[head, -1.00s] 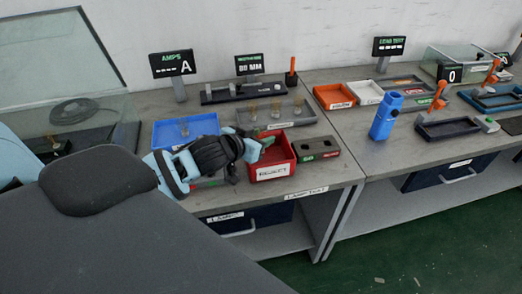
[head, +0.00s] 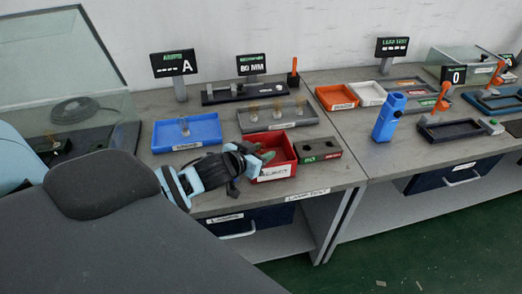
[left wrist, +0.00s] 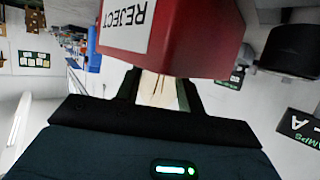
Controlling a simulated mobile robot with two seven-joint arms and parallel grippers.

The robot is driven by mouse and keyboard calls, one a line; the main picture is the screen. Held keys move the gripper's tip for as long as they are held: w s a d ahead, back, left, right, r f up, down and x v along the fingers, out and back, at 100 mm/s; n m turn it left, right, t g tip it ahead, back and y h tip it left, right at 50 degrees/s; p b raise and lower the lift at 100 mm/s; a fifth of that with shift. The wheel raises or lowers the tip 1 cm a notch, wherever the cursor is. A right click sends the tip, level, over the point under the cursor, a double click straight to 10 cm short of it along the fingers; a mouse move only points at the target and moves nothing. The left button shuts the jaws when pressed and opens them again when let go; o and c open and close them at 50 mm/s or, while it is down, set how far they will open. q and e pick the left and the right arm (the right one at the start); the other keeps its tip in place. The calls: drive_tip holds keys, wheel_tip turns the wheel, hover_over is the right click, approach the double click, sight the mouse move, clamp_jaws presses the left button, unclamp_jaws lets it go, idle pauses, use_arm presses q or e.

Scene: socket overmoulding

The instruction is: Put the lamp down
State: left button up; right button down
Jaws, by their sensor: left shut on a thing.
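My left gripper (head: 266,155) comes in over the left part of the red REJECT bin (head: 292,150). In the left wrist view its fingers (left wrist: 160,85) close on a pale, narrow thing (left wrist: 157,88), taken to be the lamp, right by the red bin wall (left wrist: 205,45). Most of the held thing is hidden, and I cannot tell whether it touches the bin. Another small clear lamp-like piece (head: 184,126) stands in the blue tray (head: 165,135). My right gripper is not in view.
A grey rack (head: 250,124) with several small pieces lies behind the bin. A dark block with green and red labels (head: 318,150) stands just right of it. A blue bottle-like object (head: 388,118) stands farther right. Bare bench shows in front of the bin.

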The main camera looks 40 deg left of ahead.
use_arm(q)
drive_tip(key=shift+f, duration=0.3)
drive_tip(key=o, duration=0.9)
drive_tip(key=shift+o, duration=0.2)
drive_tip(key=shift+r, duration=0.2)
drive_tip(key=v, duration=1.2)
drive_tip(key=shift+r+p, duration=0.45)
